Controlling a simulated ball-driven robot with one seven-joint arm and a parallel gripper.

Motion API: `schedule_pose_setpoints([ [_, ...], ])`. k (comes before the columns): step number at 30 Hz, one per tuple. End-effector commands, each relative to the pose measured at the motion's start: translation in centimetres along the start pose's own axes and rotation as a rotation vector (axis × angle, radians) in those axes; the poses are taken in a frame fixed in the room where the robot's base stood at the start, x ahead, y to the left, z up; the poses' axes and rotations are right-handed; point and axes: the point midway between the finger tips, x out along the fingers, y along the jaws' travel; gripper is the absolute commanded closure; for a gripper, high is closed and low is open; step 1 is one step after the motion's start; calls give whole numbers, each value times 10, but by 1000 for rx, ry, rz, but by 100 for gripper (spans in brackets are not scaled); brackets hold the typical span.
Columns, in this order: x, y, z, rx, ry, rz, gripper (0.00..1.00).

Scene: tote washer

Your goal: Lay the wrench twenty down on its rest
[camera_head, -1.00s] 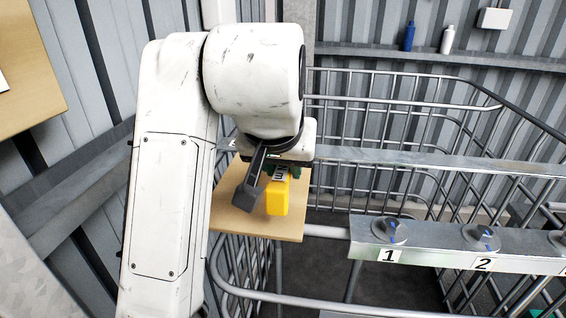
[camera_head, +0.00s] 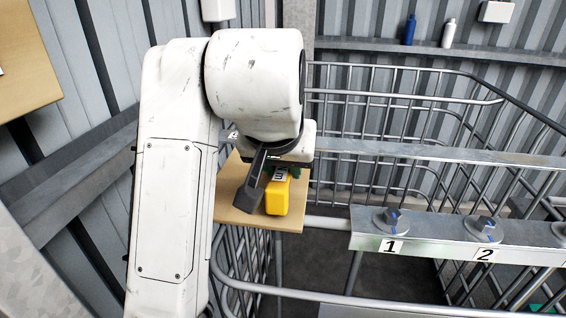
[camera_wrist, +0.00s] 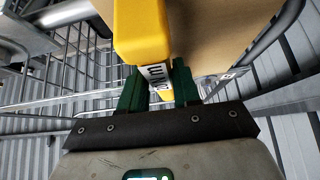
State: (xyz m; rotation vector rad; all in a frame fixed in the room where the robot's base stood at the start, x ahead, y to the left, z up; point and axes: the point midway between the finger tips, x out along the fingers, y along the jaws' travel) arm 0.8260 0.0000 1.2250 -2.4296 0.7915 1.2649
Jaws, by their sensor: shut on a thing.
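A yellow block-like thing with a white label (camera_head: 277,197), which I take to be the wrench, is held under my wrist at a tan board (camera_head: 240,212). The label's lettering cannot be read clearly. In the wrist view the yellow thing (camera_wrist: 143,30) runs away from my gripper (camera_wrist: 160,88), and its near end is between the two green fingers, which are shut on it. The tan board (camera_wrist: 205,30) lies behind it there. I cannot tell whether the yellow thing touches the board. My wrist hides part of the board and most of the fingers in the head view.
A metal rail (camera_head: 430,232) with round knobs over labels 1 and 2 runs to the right of the board. A wire basket frame (camera_head: 400,85) stands behind. Bottles (camera_head: 410,30) stand on a back shelf. Another tan board (camera_head: 25,70) is at upper left.

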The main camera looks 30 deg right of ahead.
Motion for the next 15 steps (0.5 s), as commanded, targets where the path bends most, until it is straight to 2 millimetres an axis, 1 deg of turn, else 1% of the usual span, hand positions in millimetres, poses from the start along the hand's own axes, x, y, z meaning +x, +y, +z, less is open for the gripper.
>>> schedule_pose_setpoints([
  [15,4,0,3,1,2,1,100],
])
